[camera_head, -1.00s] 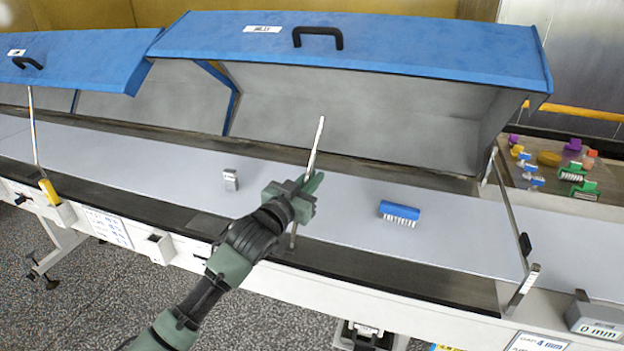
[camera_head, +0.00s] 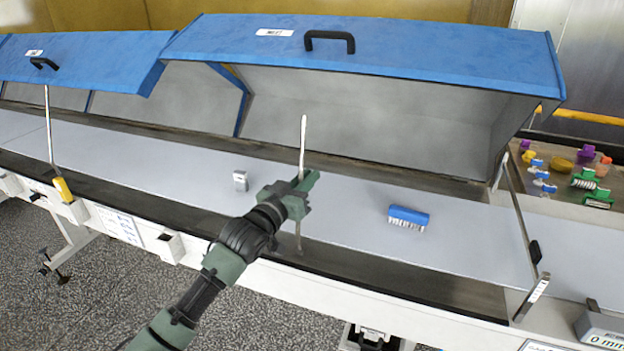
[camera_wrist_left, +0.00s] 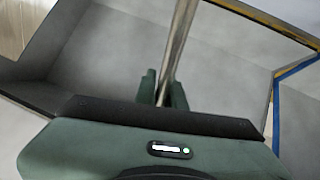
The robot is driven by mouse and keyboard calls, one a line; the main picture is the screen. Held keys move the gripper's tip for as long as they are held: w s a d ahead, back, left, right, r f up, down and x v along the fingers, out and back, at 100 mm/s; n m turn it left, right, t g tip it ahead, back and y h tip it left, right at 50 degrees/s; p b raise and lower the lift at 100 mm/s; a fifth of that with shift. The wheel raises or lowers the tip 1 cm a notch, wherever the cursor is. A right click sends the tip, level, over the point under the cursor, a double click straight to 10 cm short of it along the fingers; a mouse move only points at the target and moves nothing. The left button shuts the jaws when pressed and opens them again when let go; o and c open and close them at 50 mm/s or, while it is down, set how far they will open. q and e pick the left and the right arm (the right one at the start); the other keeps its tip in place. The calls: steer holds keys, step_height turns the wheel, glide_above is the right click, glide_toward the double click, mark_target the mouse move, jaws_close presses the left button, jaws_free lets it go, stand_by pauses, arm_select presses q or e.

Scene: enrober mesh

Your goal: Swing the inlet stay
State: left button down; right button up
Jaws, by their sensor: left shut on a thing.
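The inlet stay (camera_head: 303,137) is a thin metal rod standing nearly upright in front of the open inlet hood (camera_head: 385,68), over the belt's front side. My left gripper (camera_head: 301,188) is shut around its middle. In the left wrist view the rod (camera_wrist_left: 181,38) runs between the two fingers (camera_wrist_left: 161,88). The rod's top end is free, clear of the hood's edge in the picture; its lower end is near the machine's front rail. The blue hood has a black handle (camera_head: 330,36) and an INLET label. My right gripper is not in view.
A blue brush (camera_head: 408,217) and a small grey block (camera_head: 240,181) lie on the pale belt (camera_head: 350,235). A second blue hood (camera_head: 85,58) is propped at the left. A tray of coloured parts (camera_head: 560,170) lies far right.

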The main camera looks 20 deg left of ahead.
arm_select(q)
steer(key=c, duration=1.5)
jaws_free()
steer(key=shift+a, duration=0.25)
steer(key=b+v, duration=0.2)
steer(key=v, duration=0.5)
steer(key=shift+s+a+f, duration=0.1)
steer(key=shift+s, duration=0.3)
